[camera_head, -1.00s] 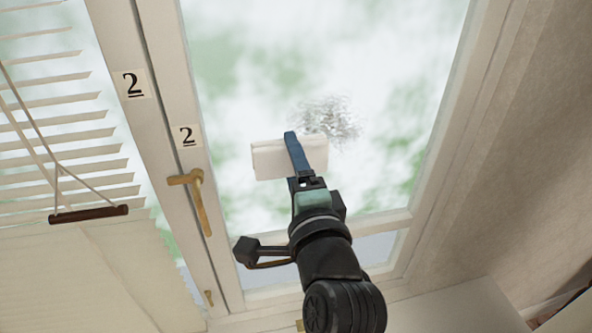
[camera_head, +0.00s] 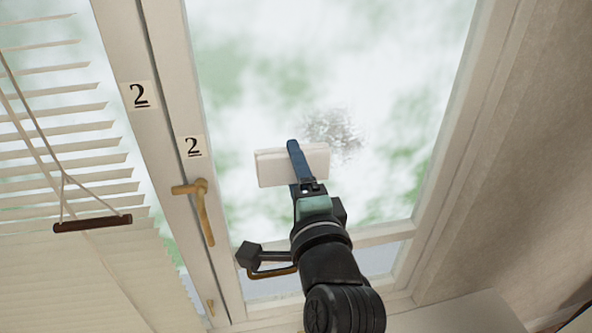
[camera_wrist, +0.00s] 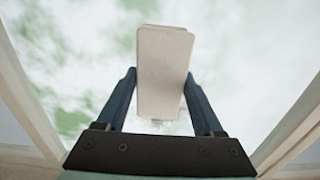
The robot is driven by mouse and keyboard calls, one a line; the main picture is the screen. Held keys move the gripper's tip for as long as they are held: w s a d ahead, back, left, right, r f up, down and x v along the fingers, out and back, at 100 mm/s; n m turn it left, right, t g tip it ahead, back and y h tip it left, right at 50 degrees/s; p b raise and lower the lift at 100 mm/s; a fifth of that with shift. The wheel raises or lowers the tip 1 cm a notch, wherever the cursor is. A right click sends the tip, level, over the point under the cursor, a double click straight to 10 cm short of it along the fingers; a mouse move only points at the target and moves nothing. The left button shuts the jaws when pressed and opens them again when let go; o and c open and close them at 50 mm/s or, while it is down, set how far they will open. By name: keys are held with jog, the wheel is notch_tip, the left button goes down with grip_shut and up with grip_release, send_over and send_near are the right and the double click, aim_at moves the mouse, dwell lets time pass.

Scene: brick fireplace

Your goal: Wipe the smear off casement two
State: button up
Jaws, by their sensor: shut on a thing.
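Casement two (camera_head: 441,150) is a white-framed window pane marked with "2" labels on its left frame. A grey, speckled smear (camera_head: 334,132) is on the glass, fainter at its left side, just above and right of my gripper. My gripper (camera_head: 294,150) is shut on a white, block-shaped wiping pad (camera_head: 272,168), held across the lower middle of the glass. The pad fills the middle of the wrist view (camera_wrist: 162,70) between the two blue fingers. The smear is not visible in the wrist view. I cannot tell whether the pad touches the glass.
A brass handle (camera_head: 205,210) sits on the left frame of the casement. A white slatted blind (camera_head: 75,195) with cords and a dark wooden bar (camera_head: 92,223) hangs at the left. A plain wall (camera_head: 500,190) slopes along the right.

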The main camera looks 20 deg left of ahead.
jog(key=shift+w+a, duration=0.35)
jog(key=shift+w, duration=0.2)
jog(key=shift+d, duration=0.1)
